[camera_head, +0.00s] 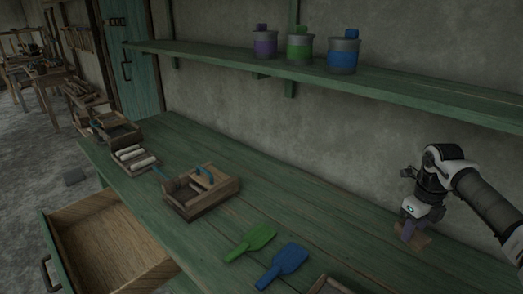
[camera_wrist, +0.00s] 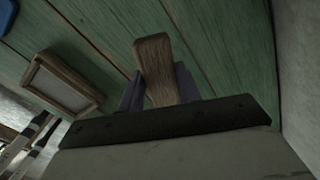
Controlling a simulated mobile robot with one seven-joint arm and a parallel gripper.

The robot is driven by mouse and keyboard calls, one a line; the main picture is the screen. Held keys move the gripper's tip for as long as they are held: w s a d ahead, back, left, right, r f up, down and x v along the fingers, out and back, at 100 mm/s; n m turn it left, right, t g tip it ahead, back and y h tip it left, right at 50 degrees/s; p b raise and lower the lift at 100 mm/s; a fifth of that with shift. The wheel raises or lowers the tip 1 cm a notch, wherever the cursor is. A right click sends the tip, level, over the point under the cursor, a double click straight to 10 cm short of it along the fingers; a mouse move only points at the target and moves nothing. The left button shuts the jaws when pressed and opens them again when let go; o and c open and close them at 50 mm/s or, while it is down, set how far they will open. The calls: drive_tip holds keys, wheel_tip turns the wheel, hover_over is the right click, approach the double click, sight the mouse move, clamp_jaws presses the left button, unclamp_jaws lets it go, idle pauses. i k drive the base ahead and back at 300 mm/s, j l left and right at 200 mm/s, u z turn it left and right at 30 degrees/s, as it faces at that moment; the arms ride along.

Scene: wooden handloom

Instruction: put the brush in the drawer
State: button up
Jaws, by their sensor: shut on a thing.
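My gripper (camera_head: 410,232) is at the right end of the green bench, near the wall, pointing down. It is shut on the brush (camera_head: 423,240), a brown wooden piece at or just above the bench top; I cannot tell if it touches. In the wrist view, a wooden part of the brush (camera_wrist: 157,70) stands between the two fingers of my gripper (camera_wrist: 160,88); the rest of the brush is hidden or unclear. The drawer (camera_head: 112,240) is pulled open at the lower left, below the bench top, and its visible inside looks empty.
A wooden tray with tools (camera_head: 200,205), a green scoop-like tool (camera_head: 250,242) and a blue one (camera_head: 284,264) lie on the bench (camera_head: 300,212). A framed box (camera_wrist: 62,85) shows in the wrist view. Several cans stand on the shelf (camera_head: 390,78) above the bench.

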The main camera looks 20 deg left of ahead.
sight(127, 254)
drive_tip(key=u, duration=1.1)
drive_tip(key=i+u, duration=0.55)
drive_tip(key=k, duration=0.1)
